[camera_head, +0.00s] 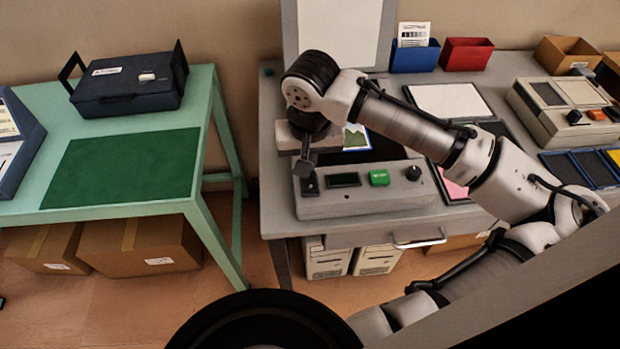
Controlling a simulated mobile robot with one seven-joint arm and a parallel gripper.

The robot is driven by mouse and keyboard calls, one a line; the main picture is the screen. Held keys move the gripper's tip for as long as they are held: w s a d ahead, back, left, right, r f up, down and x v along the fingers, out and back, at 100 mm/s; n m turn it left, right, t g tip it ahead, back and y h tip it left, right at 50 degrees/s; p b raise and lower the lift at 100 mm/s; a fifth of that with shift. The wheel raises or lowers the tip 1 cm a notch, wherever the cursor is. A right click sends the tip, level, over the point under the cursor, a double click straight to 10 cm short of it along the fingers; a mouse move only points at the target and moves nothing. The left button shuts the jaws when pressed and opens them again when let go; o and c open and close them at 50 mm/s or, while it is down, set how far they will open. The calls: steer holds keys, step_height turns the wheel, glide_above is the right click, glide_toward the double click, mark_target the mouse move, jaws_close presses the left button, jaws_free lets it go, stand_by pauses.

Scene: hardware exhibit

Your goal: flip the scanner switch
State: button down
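A grey console, apparently the scanner (372,204), sits at the near edge of the grey desk. On its front panel are a small dark switch (309,187) at the left end, a dark display, a green button and a black knob. My gripper (304,167) points down at the left end of the panel, directly over the switch. Its fingertips overlap the switch's upper part in the picture; I cannot tell whether they touch it. The fingers show edge-on, so their opening is unclear. My arm hides part of the console's back, and the switch's position cannot be read.
A green table (205,120) with a black case (130,85) and green mat (125,165) stands at left. Blue (415,58) and red (467,53) bins stand at the desk's back. A beige device (562,108) is at right. A white panel (338,35) rises behind my arm.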

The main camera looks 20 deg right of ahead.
steer(key=shift+f+b, duration=0.7)
steer(key=shift+f, duration=0.25)
stand_by(0.6)
step_height(320, 180, up, 7)
steer(key=p, duration=0.6)
steer(key=shift+r, duration=0.1)
stand_by(0.6)
